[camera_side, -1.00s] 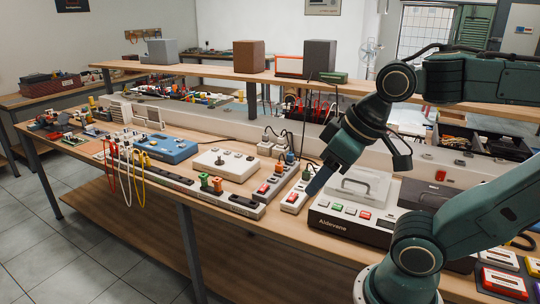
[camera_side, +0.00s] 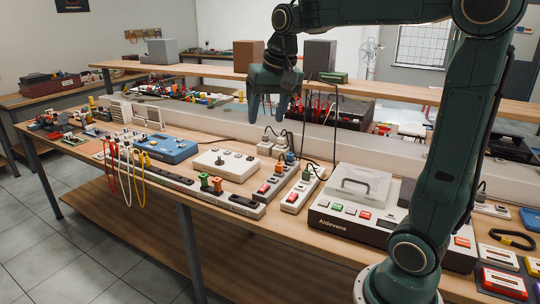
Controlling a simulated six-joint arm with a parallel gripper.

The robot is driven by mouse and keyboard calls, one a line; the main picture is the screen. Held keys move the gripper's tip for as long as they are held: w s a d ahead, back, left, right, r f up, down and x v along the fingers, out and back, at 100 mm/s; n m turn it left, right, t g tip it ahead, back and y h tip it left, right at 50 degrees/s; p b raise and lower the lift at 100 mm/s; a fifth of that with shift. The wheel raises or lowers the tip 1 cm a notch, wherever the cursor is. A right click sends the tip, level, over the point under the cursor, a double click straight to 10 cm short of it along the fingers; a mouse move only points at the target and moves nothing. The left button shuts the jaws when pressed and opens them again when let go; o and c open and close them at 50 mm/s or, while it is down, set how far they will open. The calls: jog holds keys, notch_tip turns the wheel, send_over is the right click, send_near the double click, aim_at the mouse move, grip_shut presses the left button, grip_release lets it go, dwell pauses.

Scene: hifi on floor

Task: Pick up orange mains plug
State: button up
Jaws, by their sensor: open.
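A second small orange piece (camera_side: 217,185) stands on the long grey strip (camera_side: 241,205) nearer the front edge, beside a green one. Which is the mains plug I cannot tell for sure. My gripper (camera_side: 268,112) is open and empty, pointing down, above and slightly left of the cord-side orange plug. It is apart from everything on the bench.
White plugs (camera_side: 268,142) with dark cords stand just below my gripper. A white switch box (camera_side: 225,163) is to the left, and a white-topped Aldevone unit (camera_side: 350,207) to the right. A raised shelf (camera_side: 205,72) with boxes runs behind. Cords hang near the strips.

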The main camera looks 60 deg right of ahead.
jog(key=w+d+f+m+g, duration=0.1)
jog(key=w+d+f+m, duration=0.15)
jog(key=w+d, duration=0.4)
jog(key=m+g+y, duration=0.1)
jog(key=m+g, duration=0.1)
jog(key=m, duration=0.6)
send_over(279, 164)
notch_tip(279, 164, down, 14)
jog(key=shift+s+d+f, duration=0.1)
jog(key=shift+d+f, duration=0.05)
jog(key=shift+f, duration=0.15)
jog(key=shift+f, duration=0.1)
jog(key=shift+f, duration=4.15)
jog(key=shift+f, duration=2.6)
